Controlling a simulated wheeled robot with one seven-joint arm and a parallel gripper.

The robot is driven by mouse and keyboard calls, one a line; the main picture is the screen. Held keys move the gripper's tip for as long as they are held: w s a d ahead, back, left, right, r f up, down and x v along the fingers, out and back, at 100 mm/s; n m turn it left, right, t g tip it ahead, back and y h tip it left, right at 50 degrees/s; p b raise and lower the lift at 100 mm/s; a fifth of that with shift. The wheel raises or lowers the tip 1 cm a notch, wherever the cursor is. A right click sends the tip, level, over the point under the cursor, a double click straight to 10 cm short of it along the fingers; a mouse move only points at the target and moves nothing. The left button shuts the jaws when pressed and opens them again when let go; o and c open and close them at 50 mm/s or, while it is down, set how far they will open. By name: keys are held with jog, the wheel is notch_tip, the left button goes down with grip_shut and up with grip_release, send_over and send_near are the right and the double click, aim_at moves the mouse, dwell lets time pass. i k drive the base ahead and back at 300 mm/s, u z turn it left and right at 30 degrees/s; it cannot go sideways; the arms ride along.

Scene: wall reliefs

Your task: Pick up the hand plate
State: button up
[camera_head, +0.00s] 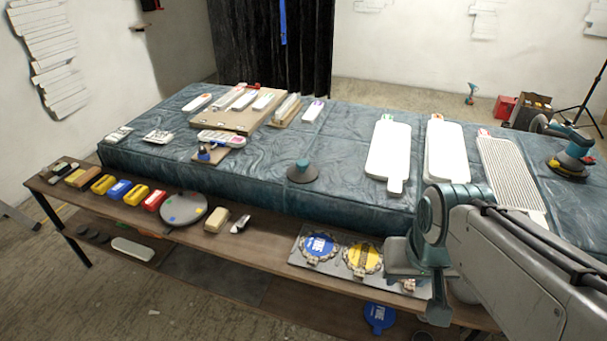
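I cannot tell for sure which thing is the hand plate. A round grey plate (185,209) with small coloured spots lies on the narrow front shelf at left. Two white paddle-shaped boards with short handles, a left one (388,150) and a right one (445,148), lie on the blue padded table. A ribbed paddle-shaped board (510,172) lies right of them. My gripper (432,312) is at the lower right, over the front shelf, far from the round plate. Its fingers are not clearly seen, and my arm hides part of the shelf and table there.
The narrow wooden shelf (268,239) runs before the blue padded table (260,165). It holds several coloured blocks (120,190) and a grey tray with a blue disc (319,247) and a yellow disc (363,258).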

aim_at(302, 172)
jog(key=z, duration=0.05)
jog(key=k, duration=0.5)
jog(key=u, duration=1.2)
jog(key=i, duration=1.75)
jog(key=z, duration=0.85)
jog(key=i, duration=0.6)
jog(key=z, duration=0.8)
